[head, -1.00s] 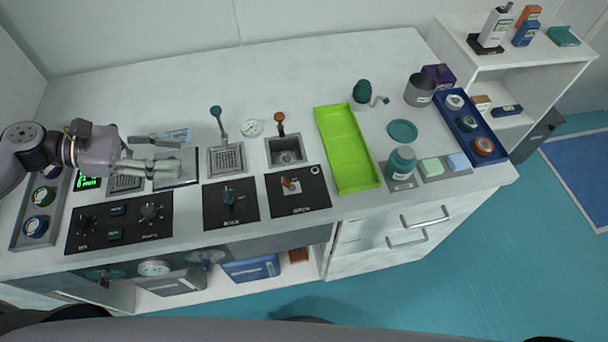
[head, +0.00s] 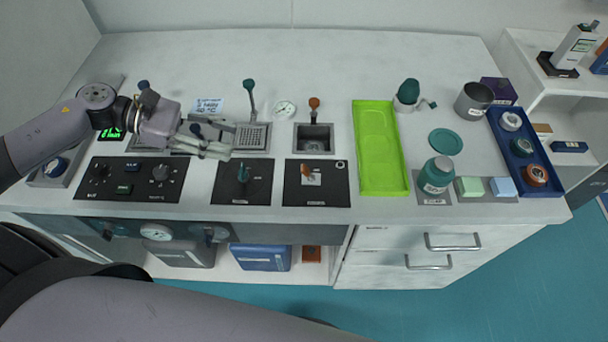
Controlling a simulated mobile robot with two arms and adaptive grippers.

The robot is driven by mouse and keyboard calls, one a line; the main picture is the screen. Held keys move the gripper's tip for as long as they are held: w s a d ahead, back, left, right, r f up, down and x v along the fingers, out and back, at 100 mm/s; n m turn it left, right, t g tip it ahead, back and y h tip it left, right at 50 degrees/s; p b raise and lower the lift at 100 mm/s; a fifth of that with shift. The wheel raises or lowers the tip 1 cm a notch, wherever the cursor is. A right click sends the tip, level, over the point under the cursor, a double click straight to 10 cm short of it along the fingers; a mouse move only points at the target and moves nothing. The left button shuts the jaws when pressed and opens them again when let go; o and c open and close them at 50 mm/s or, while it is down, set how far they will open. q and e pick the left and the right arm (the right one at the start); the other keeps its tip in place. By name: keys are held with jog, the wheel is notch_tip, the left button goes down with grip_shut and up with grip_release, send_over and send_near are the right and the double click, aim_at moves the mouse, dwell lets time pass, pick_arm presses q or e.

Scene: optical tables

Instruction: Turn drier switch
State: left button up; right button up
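Two black switch panels lie on the white bench in the head view. One (head: 258,189) has a teal lever switch (head: 243,173). The other (head: 330,190), to its right, has an orange lever switch (head: 307,172). Their labels are too small to read, so I cannot tell which is the drier switch. My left gripper (head: 230,140) is open and empty, fingers pointing right. It appears above the bench, behind and slightly left of the teal lever and apart from it. It partly hides a dark plate beneath it. My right gripper is not in view.
A black knob panel (head: 140,188) lies left of the teal switch. Behind the switches are a tap with a grate (head: 254,137), a small sink (head: 314,147) and a round gauge (head: 284,108). A lime tray (head: 380,150) stands to the right. The back of the bench is clear.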

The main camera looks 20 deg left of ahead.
aim_at(303, 167)
pick_arm(q)
jog(key=x, duration=0.6)
jog(key=f+p+x, duration=0.1)
jog(key=x, duration=0.5)
jog(key=a+f+x, duration=0.1)
jog(key=x, duration=0.4)
jog(key=shift+d+f+p, duration=0.35)
jog(key=shift+p, duration=0.05)
jog(key=shift+w+d+f, duration=0.1)
jog(key=shift+d+f, duration=0.2)
jog(key=shift+d, duration=0.1)
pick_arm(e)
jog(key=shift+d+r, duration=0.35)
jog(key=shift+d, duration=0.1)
pick_arm(q)
jog(key=shift+c, duration=0.6)
grip_shut()
